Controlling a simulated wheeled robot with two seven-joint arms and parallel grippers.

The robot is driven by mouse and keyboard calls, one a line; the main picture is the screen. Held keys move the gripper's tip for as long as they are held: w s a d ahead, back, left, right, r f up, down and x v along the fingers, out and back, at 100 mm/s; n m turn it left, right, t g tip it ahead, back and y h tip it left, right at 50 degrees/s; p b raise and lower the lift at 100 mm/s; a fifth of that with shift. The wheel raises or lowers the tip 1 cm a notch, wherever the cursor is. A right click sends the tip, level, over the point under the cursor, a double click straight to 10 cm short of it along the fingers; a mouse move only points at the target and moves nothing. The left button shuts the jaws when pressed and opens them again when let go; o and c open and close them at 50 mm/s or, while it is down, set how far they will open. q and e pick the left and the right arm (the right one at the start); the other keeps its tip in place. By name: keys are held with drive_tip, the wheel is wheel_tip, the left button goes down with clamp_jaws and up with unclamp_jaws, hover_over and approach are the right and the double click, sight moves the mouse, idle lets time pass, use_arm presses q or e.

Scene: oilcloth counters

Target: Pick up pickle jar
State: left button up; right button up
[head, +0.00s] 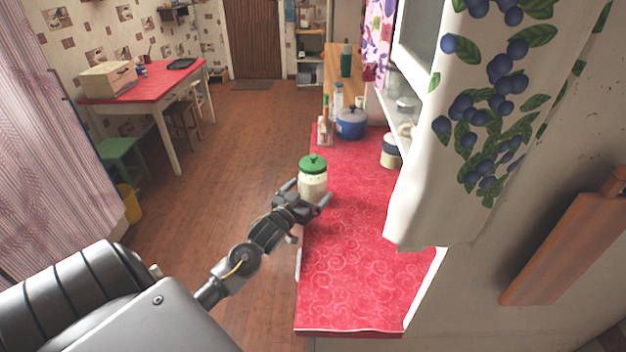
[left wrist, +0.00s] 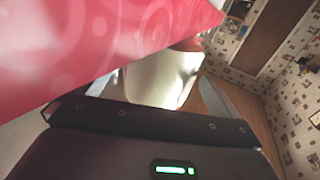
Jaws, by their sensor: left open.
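A pale jar with a green knobbed lid (head: 313,177) stands upright at the left edge of the red counter (head: 355,265); I take it as the pickle jar. My left gripper (head: 308,191) is open, with its fingers on either side of the jar's lower part. In the left wrist view the whitish jar body (left wrist: 160,82) lies between the two fingers, close to the palm. I cannot tell whether the fingers touch it. The jar's base is hidden behind the gripper in the head view. My right gripper is not in view.
A blue pot (head: 351,124), a white canister (head: 390,151) and several bottles stand farther back on the counter. A curtain with blue berries (head: 480,120) hangs at the right. The counter's near part is clear. A red-topped table (head: 150,85) stands far left.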

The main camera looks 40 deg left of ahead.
use_arm(q)
drive_tip(key=shift+w+a, duration=0.15)
drive_tip(key=shift+w, duration=0.7)
drive_tip(key=shift+s, duration=0.1)
drive_tip(key=shift+c, duration=0.3)
drive_tip(key=c, duration=1.4)
drive_tip(key=shift+r, duration=0.1)
drive_tip(key=shift+c, duration=1.2)
drive_tip(key=shift+r, duration=0.1)
